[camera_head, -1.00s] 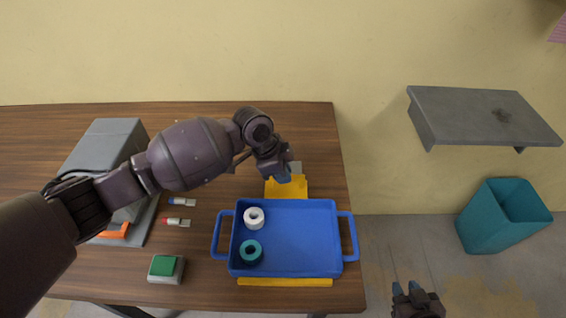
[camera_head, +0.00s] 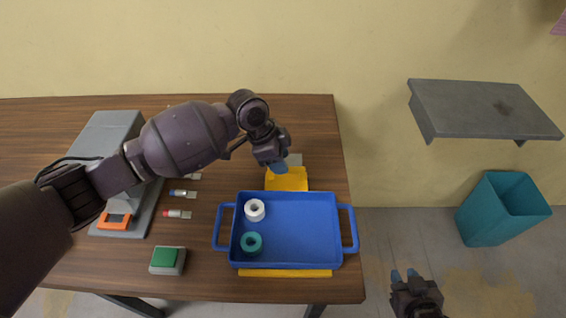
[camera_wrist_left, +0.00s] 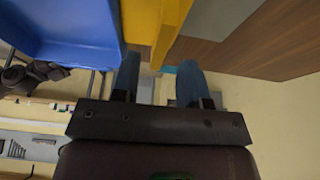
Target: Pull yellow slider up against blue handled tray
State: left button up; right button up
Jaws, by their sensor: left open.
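The yellow slider (camera_head: 288,181) lies on the table just behind the blue handled tray (camera_head: 300,225), at its far edge. I cannot tell whether they touch. My left gripper (camera_head: 278,168) is open at the slider's back left part. In the left wrist view the yellow slider (camera_wrist_left: 150,25) shows beside the blue tray (camera_wrist_left: 65,28), and the two fingers of my left gripper (camera_wrist_left: 158,82) are apart, with the slider's edge above the gap. Whether a finger touches it is unclear. My right gripper (camera_head: 404,274) is at the bottom, its fingers apart and empty.
A white ring (camera_head: 254,210) and a teal ring (camera_head: 251,242) lie in the tray. A yellow strip (camera_head: 285,273) runs along its front. A green-topped block (camera_head: 166,260), small connectors and a grey box (camera_head: 108,135) are at left. A shelf (camera_head: 485,110) and teal bin (camera_head: 500,210) are at right.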

pick_arm(q)
jog(key=v, duration=0.8)
jog(key=shift+a+r+p, duration=0.15)
jog(key=shift+r+p, duration=0.1)
jog(key=shift+p, duration=0.05)
